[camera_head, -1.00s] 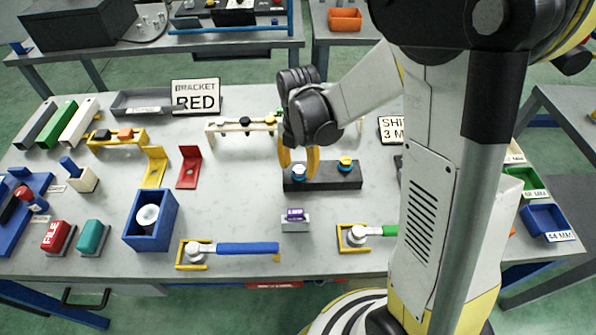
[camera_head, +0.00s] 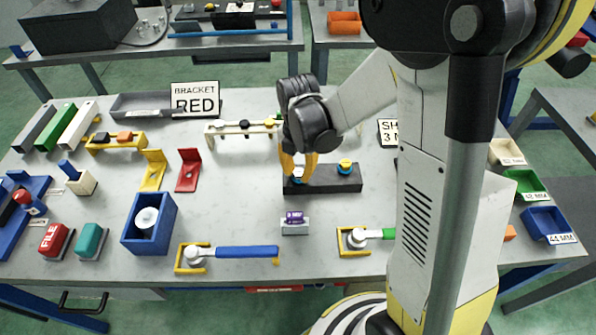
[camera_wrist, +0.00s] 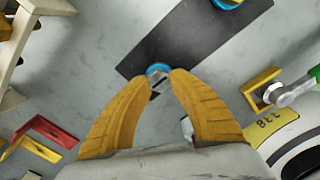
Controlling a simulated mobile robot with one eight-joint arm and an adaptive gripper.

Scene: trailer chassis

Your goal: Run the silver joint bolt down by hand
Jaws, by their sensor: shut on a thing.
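The silver joint bolt (camera_wrist: 157,72) shows in the wrist view with a blue collar around it, on the dark block (camera_head: 328,182). My gripper (camera_head: 299,172) is over the left end of the block, its yellow fingers pointing down. In the wrist view the fingertips (camera_wrist: 160,80) close on the silver bolt head from both sides. The block also shows there (camera_wrist: 215,45). In the head view the fingers hide most of the bolt. A second joint with a yellow top and blue collar (camera_head: 345,167) stands on the block's right part.
A purple piece on a small stand (camera_head: 294,222) sits in front of the block. A blue-handled tool (camera_head: 245,252) and a green-handled tool (camera_head: 375,234) lie near the front edge. A wooden rack (camera_head: 243,129) stands behind. A red bracket (camera_head: 188,170) is to the left.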

